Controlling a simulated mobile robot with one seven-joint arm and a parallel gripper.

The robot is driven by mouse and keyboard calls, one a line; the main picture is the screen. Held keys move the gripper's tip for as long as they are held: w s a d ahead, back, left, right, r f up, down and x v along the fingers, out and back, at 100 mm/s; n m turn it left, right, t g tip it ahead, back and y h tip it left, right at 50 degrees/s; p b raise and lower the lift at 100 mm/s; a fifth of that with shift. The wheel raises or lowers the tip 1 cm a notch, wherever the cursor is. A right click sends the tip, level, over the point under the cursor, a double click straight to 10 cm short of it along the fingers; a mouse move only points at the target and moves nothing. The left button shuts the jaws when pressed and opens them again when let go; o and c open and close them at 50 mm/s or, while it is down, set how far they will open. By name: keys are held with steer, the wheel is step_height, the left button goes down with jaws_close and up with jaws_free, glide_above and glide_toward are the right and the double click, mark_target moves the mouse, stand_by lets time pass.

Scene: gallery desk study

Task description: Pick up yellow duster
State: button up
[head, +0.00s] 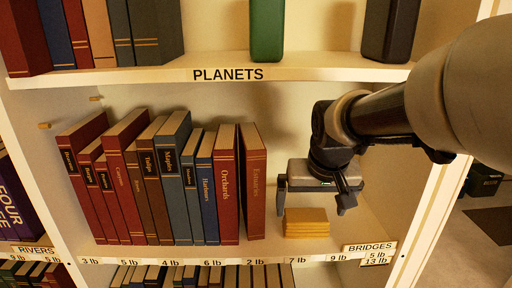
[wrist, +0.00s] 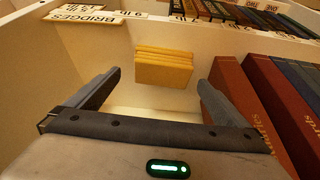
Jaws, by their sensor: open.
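The yellow duster (head: 306,222) is a small folded, layered block lying on the middle shelf, right of the row of books. My gripper (head: 312,205) is above it in the head view, pointing down, with its fingers apart. In the wrist view the duster (wrist: 164,68) lies beyond the fingertips and between their lines. My gripper (wrist: 155,85) is open there with nothing between the fingers. The duster looks apart from both fingers.
Upright books (head: 165,180) fill the shelf's left part; the red-brown end book (head: 253,180) is close to my gripper's left side. The "PLANETS" shelf (head: 300,69) is above. The bookcase's right wall (head: 425,205) is on the other side. Bare shelf surrounds the duster.

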mark_target(307, 215)
steer(key=x, duration=0.5)
steer(key=shift+w+a+f, duration=0.15)
steer(key=shift+w, duration=0.05)
steer(key=c, duration=1)
